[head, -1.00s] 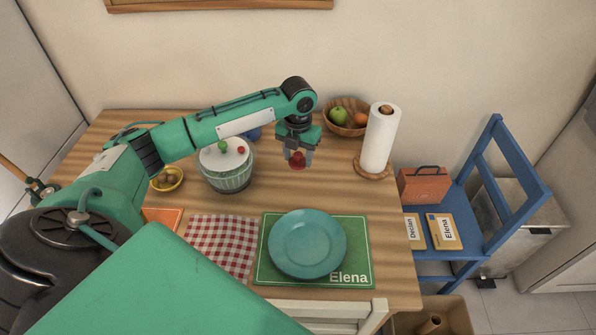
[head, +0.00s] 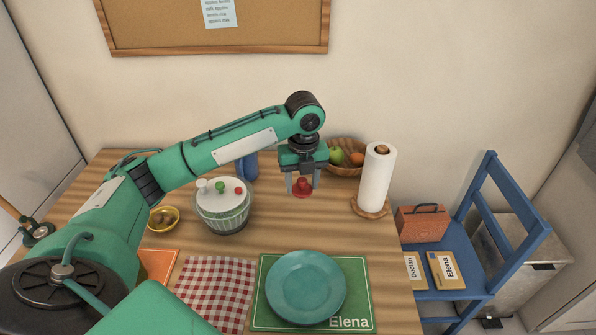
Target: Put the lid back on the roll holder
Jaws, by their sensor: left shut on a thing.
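The roll holder with its white paper roll (head: 376,180) stands upright on a round wooden base (head: 368,208) at the table's back right. A brown wooden end (head: 381,149) shows at the roll's top. My left gripper (head: 302,187) is shut on a small red piece (head: 302,188) with a wider lower rim, which may be the lid. It holds this piece to the left of the roll, apart from it, seemingly above the table. The fingers hide part of the red piece. My right gripper is not in view.
A wooden fruit bowl (head: 346,170) stands behind my left gripper, near the roll. A white-topped container (head: 222,208) with coloured knobs and a yellow bowl (head: 163,219) stand left. A teal plate (head: 306,287) lies in front. A blue chair (head: 487,260) stands right.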

